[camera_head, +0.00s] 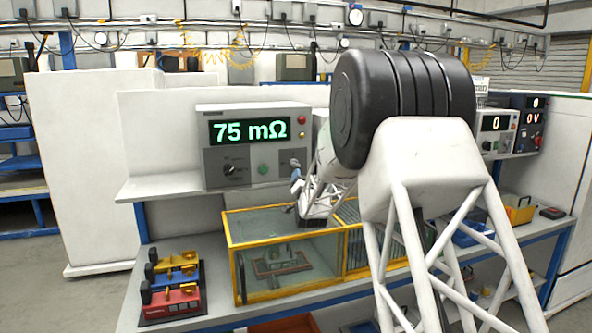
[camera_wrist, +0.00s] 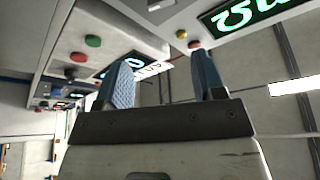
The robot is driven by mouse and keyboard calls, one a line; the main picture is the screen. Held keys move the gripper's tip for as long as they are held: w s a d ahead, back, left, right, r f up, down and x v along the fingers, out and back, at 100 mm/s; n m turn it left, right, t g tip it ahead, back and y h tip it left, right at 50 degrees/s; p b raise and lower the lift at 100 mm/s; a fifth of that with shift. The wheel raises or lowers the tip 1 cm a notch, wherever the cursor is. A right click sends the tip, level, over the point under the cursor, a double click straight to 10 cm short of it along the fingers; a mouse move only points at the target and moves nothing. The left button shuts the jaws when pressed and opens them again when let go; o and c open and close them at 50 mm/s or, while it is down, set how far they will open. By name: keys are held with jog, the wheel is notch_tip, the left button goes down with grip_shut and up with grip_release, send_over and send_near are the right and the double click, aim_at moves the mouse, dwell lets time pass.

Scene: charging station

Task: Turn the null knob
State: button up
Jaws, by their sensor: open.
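The meter (camera_head: 205,150) with a lit green "75 mΩ" display stands on the white shelf in the head view. A dark round knob (camera_head: 229,169) sits at its lower left, with a green button (camera_head: 263,169) to the right. I cannot read which control is the null knob. My gripper (camera_head: 296,183) is in front of the meter's lower right corner, right of the knob and apart from it. In the wrist view, my gripper (camera_wrist: 163,78) is open, its two blue fingers apart with nothing between them. Part of the meter's display (camera_wrist: 250,14) shows at upper right there; the dark knob is not visible.
A yellow-framed glass case (camera_head: 290,275) stands on the bench below my gripper. Red, yellow and blue devices (camera_head: 172,290) lie at the bench's left. More instruments (camera_head: 495,130) stand at the right. The shelf left of the meter (camera_head: 160,186) is clear.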

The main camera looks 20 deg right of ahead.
jog(key=s+d+n+t+y, duration=0.1)
jog(key=s+n+y, duration=0.4)
jog(key=s+n, duration=0.6)
jog(key=shift+s+d+f+y, duration=0.3)
jog(key=shift+s+d+f, duration=0.15)
jog(key=shift+s, duration=0.6)
jog(key=shift+w, duration=0.15)
send_near(296, 166)
jog(key=x, duration=0.4)
jog(key=shift+w+f, duration=0.15)
jog(key=shift+w, duration=0.35)
jog(key=x, duration=0.3)
jog(key=shift+w, duration=0.4)
jog(key=shift+x, duration=0.85)
jog(key=shift+c, duration=0.4)
